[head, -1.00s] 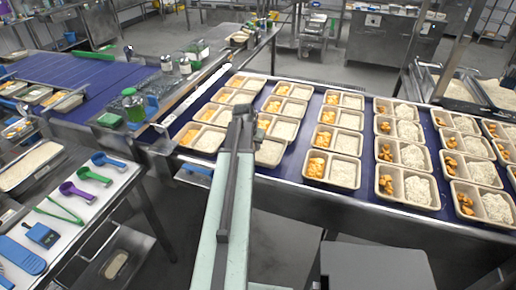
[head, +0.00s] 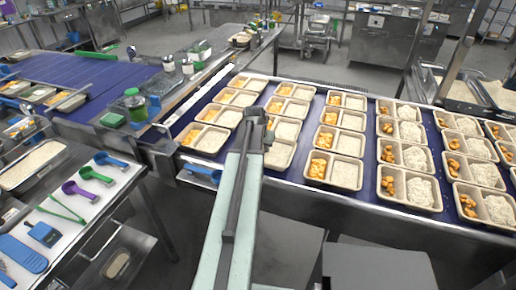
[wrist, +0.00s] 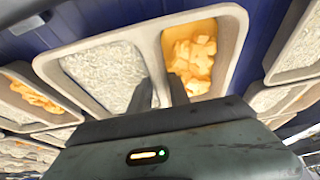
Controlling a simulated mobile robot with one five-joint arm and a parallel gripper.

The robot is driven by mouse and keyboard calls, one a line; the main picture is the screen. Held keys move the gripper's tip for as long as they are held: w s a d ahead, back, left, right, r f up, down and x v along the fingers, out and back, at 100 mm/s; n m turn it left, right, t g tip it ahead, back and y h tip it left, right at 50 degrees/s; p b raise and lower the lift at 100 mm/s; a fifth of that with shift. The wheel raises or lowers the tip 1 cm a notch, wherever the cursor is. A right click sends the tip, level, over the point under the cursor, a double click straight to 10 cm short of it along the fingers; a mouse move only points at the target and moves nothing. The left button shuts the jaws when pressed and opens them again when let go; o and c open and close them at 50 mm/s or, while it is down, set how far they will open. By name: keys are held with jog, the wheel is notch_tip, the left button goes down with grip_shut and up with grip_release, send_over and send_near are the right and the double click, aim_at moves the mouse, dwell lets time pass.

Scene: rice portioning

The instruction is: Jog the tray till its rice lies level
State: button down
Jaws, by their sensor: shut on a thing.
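The tray (wrist: 110,38) is beige with two compartments. In the wrist view its left compartment holds white rice (wrist: 104,75), which looks fairly flat where it shows. The right compartment holds orange pieces (wrist: 190,60). My gripper (wrist: 165,92) is shut on the divider between them, one finger on each side. In the head view my gripper (head: 257,125) is at the front end of the second row of trays, and this tray (head: 283,167) sits there on the blue belt. My gripper and arm hide its orange side in that view.
Other filled trays (head: 335,183) stand in close rows on the belt to both sides and behind. The belt's metal front edge (head: 300,193) is close in front. A side table (head: 80,190) with scoops and tongs is at left.

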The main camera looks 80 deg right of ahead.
jog(key=shift+w+d, duration=0.2)
jog(key=shift+w, duration=0.6)
jog(key=shift+w+d, duration=0.15)
jog(key=shift+w, duration=0.6)
jog(key=shift+s+a, duration=0.2)
jog(key=shift+s, duration=0.65)
jog(key=shift+f, duration=0.15)
jog(key=shift+f+b, duration=0.6)
jog(key=shift+b, duration=0.15)
jog(key=shift+f+b, duration=0.4)
jog(key=c, duration=1.1)
grip_release()
jog(key=shift+c, duration=0.2)
jog(key=shift+r, duration=0.2)
